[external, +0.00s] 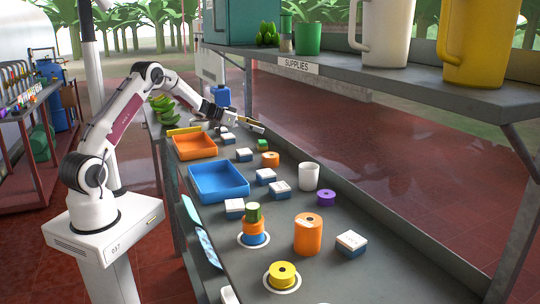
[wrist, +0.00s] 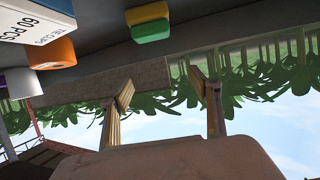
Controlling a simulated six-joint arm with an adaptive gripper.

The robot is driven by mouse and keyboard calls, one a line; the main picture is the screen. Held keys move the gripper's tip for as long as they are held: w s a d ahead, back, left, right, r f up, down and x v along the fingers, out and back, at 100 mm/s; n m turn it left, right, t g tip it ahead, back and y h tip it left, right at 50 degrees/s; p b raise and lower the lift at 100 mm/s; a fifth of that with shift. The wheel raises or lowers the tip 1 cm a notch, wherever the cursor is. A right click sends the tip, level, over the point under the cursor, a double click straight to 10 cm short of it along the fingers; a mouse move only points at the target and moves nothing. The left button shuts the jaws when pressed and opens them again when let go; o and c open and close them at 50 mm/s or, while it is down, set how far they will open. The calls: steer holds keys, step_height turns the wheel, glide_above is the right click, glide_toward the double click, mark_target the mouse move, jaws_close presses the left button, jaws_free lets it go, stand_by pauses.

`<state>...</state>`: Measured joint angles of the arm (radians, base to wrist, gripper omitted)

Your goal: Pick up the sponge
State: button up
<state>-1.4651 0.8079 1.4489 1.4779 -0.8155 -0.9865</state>
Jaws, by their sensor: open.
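The sponge (wrist: 149,22) is a small block with one green and one yellow layer, near the top middle of the wrist view. In the external view it appears as a small green block (external: 262,144) on the grey bench, just behind an orange roll. My gripper (wrist: 163,88) is open, its two fingers spread apart with nothing between them. In the external view my gripper (external: 260,128) is above the far part of the bench, close to the sponge and apart from it.
An orange roll (wrist: 53,55) and a tie-clip box (wrist: 40,22) stand near the sponge. Several white-and-blue boxes, a white cup (external: 309,176), an orange tray (external: 194,146) and a blue tray (external: 219,181) share the bench. A supplies shelf (external: 345,75) overhangs on the right.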

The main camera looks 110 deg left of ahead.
mark_target(259, 141)
steer(key=shift+f, duration=1.6)
steer(key=shift+f, duration=0.15)
steer(key=shift+f, duration=0.25)
step_height(259, 141, down, 3)
steer(key=shift+r, duration=0.1)
steer(key=shift+x, duration=0.95)
steer(key=shift+w+a, duration=0.3)
steer(key=shift+w, duration=0.1)
steer(key=c, duration=1.1)
